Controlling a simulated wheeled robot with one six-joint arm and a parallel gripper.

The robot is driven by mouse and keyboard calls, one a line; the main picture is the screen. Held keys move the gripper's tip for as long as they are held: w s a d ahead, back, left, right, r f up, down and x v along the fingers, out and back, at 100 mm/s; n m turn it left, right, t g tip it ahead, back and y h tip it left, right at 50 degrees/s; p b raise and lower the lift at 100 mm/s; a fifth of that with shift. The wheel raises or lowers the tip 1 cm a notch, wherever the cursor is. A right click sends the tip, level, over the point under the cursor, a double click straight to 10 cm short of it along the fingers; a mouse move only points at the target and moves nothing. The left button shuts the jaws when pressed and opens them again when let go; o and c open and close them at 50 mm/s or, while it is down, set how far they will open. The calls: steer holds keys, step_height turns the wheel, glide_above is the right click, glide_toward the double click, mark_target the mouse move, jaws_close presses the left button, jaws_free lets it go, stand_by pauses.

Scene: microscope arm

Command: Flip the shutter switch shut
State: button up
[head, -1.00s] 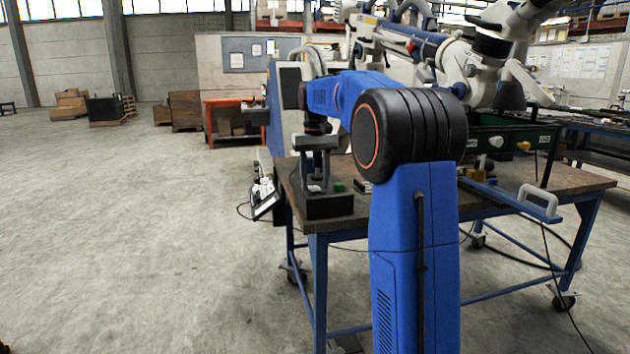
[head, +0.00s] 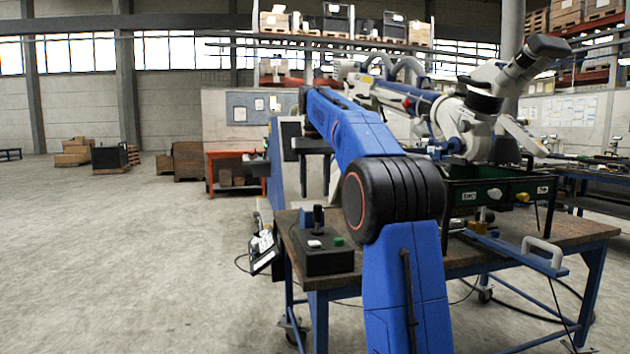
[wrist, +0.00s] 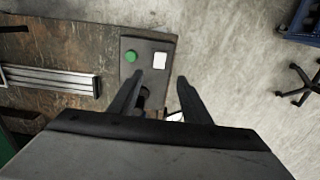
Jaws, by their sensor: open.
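A dark control box (head: 325,262) stands on the near left corner of the workbench. It carries an upright black stick (head: 318,215), a white square piece (head: 314,244) and a green button (head: 339,241). In the wrist view the white piece (wrist: 160,60) and green button (wrist: 131,56) lie just beyond my gripper (wrist: 160,76). Its two fingers are apart with nothing gripped. In the head view my gripper (head: 315,170) hangs above the box, clear of it. I cannot tell which part is the shutter switch or its position.
The workbench (head: 475,258) also bears a green panel (head: 470,194) with knobs and a large white and blue jointed arm (head: 470,125). A tablet (head: 263,250) hangs at the left edge.

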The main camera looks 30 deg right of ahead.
step_height(320, 180, up, 2)
steer(key=shift+r, duration=0.15)
steer(key=shift+s+a, duration=0.1)
stand_by(0.5)
steer(key=s+a+f+n+t, duration=0.1)
steer(key=s+a+f, duration=0.45)
steer(key=s, duration=0.35)
steer(key=s+a+f+n+t, duration=0.1)
steer(key=s+a+f, duration=0.3)
steer(key=s+a, duration=0.45)
steer(key=s+a+f+n+t, duration=0.1)
steer(key=s+a+f, duration=0.3)
steer(key=s+f, duration=1.8)
steer(key=shift+a+f+t, duration=0.2)
steer(key=shift+f+t, duration=0.7)
